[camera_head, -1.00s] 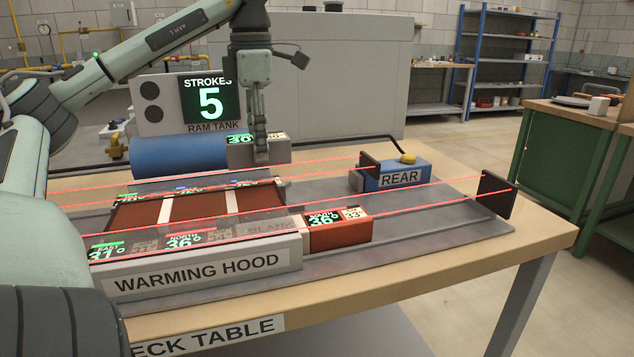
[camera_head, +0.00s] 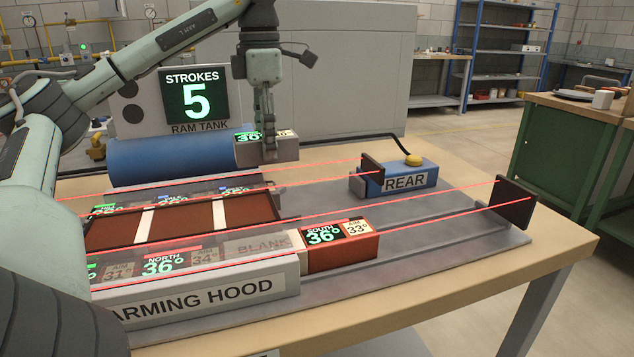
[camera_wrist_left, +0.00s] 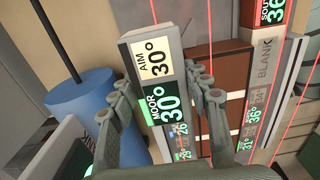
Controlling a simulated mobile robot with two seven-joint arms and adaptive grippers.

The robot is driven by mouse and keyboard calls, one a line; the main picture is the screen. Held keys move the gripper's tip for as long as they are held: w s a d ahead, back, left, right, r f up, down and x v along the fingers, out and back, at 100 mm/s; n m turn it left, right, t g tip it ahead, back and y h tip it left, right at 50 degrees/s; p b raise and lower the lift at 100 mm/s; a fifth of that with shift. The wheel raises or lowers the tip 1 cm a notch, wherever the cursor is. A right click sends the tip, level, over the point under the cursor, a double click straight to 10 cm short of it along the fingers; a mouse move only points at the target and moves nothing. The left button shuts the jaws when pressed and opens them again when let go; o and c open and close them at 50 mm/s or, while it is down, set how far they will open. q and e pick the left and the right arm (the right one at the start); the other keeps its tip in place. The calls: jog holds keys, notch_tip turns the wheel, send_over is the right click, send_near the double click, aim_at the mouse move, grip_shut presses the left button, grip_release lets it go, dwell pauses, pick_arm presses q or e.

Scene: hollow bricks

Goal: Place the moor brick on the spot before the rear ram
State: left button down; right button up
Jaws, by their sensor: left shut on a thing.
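My right gripper is not in view.
The south brick (camera_head: 342,250), orange-red, sits at the right end of the warming hood (camera_head: 200,296), with the front dark plate (camera_head: 515,203) farther right. Red beams run along both lanes. The ram tank (camera_head: 170,160) and strokes sign (camera_head: 194,95) stand behind. A black hose runs behind the ram.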

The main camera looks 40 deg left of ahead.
pick_arm(q)
send_over(317, 200)
notch_tip(317, 200, down, 5)
jog(key=shift+s+f, duration=0.1)
jog(key=shift+f, duration=0.05)
jog(key=shift+w+f, duration=0.2)
jog(key=shift+f, duration=0.05)
jog(key=shift+s+f, duration=0.1)
jog(key=shift+f, duration=0.1)
notch_tip(317, 200, down, 3)
jog(key=b, duration=0.3)
jog(key=shift+f, duration=0.2)
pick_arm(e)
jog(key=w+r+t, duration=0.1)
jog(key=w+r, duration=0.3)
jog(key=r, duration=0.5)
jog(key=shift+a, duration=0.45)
pick_arm(q)
jog(key=shift+f, duration=0.1)
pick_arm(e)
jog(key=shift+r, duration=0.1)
pick_arm(q)
jog(key=c, duration=1)
grip_release()
jog(key=shift+c, duration=0.2)
jog(key=o, duration=0.3)
